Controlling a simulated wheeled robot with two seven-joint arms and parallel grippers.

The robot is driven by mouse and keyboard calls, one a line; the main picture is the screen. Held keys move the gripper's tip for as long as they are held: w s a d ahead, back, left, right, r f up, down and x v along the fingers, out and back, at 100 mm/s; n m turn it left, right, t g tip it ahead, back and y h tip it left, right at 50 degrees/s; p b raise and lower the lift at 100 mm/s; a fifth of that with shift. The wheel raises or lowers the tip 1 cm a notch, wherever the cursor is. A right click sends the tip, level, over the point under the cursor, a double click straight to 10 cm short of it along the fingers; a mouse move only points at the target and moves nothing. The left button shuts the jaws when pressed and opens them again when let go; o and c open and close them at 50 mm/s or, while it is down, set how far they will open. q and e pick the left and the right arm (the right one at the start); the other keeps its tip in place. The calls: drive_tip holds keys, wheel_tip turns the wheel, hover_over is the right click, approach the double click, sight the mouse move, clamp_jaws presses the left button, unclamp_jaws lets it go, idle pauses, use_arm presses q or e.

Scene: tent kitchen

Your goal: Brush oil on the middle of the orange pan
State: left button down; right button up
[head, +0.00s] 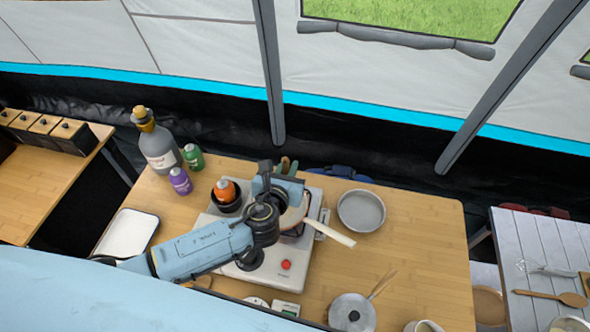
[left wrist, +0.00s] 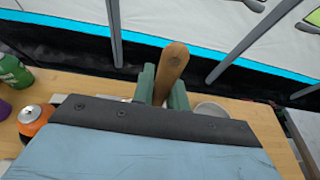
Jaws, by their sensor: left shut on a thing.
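My left gripper (head: 287,167) is over the back of the stove in the head view. Its green fingers, also in the left wrist view (left wrist: 163,88), are shut on a wooden handle (left wrist: 173,62), which looks like the brush's. The brush's bristles are hidden. The orange pan is mostly hidden behind my left arm on the stove; its pale handle (head: 335,233) points to the lower right. I cannot tell whether the brush touches the pan. An orange container (head: 226,190) stands in a dark bowl on the stove's left; it also shows in the left wrist view (left wrist: 32,118).
The white stove (head: 252,277) has a red knob. A grey bottle (head: 158,150), green bottle (head: 193,158) and purple bottle (head: 180,182) stand behind left. A white tray (head: 128,234) lies left.

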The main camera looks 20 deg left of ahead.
use_arm(q)
drive_tip(key=a, duration=0.1)
drive_tip(key=w+a, duration=0.1)
drive_tip(key=a, duration=0.3)
drive_tip(key=shift+w+a+p, duration=0.1)
drive_tip(key=shift+w+p, duration=0.2)
drive_tip(key=shift+w, duration=0.05)
drive_tip(key=shift+r+p, duration=0.4)
drive_tip(key=shift+r, duration=2.6)
drive_tip(key=shift+r, duration=0.1)
wheel_tip(320, 180, up, 3)
drive_tip(key=shift+f, duration=0.1)
drive_tip(key=shift+f, duration=0.1)
